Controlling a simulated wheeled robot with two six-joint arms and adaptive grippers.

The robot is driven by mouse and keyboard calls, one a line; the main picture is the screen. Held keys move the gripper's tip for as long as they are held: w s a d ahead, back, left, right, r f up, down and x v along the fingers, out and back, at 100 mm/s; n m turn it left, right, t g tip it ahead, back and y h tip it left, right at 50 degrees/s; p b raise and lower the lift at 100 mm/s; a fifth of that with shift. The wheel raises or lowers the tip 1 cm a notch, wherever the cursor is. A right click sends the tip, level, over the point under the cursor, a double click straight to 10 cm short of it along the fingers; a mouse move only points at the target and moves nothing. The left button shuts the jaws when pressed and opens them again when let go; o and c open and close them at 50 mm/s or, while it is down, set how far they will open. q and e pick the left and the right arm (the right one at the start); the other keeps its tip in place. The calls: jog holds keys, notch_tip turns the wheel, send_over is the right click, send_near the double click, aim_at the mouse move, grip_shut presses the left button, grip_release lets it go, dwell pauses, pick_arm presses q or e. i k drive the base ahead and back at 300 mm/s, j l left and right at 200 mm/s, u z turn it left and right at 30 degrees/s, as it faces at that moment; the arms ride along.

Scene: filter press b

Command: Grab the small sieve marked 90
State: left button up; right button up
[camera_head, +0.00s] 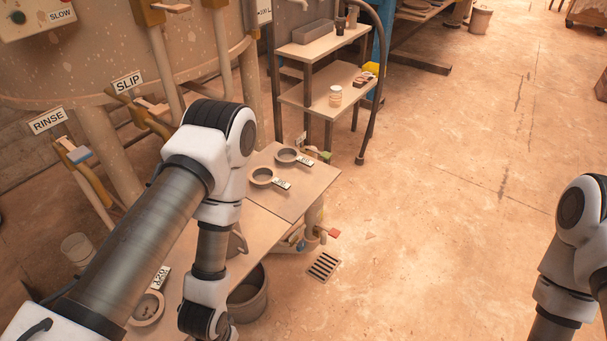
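Two small round sieves lie on the far end of the bench, each with a white tag on its handle. The farther sieve (287,155) is near the back edge; the other sieve (262,177) is just in front and to its left. Their tag markings are too small for me to read surely, so I cannot tell which is marked 90. A larger sieve (148,309) lies at the near end, its tag seemingly reading 120. My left arm reaches over the bench between them, hiding part of it. Neither gripper shows; my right arm is at the right edge.
The narrow bench (255,222) stands beside a large tank (160,60) with RINSE and SLIP valves. A dark bucket (250,300) stands beside the bench. A shelf rack (325,88) is behind. Open floor lies to the right, with a drain grate (324,266).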

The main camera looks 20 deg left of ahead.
aim_at(263, 177)
jog(key=i+l+z, duration=0.1)
jog(key=i+l, duration=0.15)
jog(key=i, duration=0.2)
jog(key=i+l+z, duration=0.15)
jog(key=i, duration=0.3)
jog(key=i+l+z, duration=0.1)
jog(key=i+l, duration=0.15)
jog(key=i, duration=0.2)
jog(key=i+l+z, duration=0.1)
jog(key=i, duration=0.35)
jog(key=i+u, duration=0.4)
jog(key=i+l+u, duration=0.1)
jog(key=u, duration=0.35)
jog(key=i+l+u, duration=0.25)
jog(key=u, duration=0.15)
jog(key=i+l+u, duration=0.4)
jog(key=l+u, duration=0.25)
jog(key=u, duration=0.2)
jog(key=i+l+u, duration=0.2)
jog(key=u, duration=0.2)
jog(key=i+l+u, duration=0.6)
jog(key=u, duration=0.15)
jog(key=i+l+u, duration=0.2)
jog(key=l+u, duration=0.2)
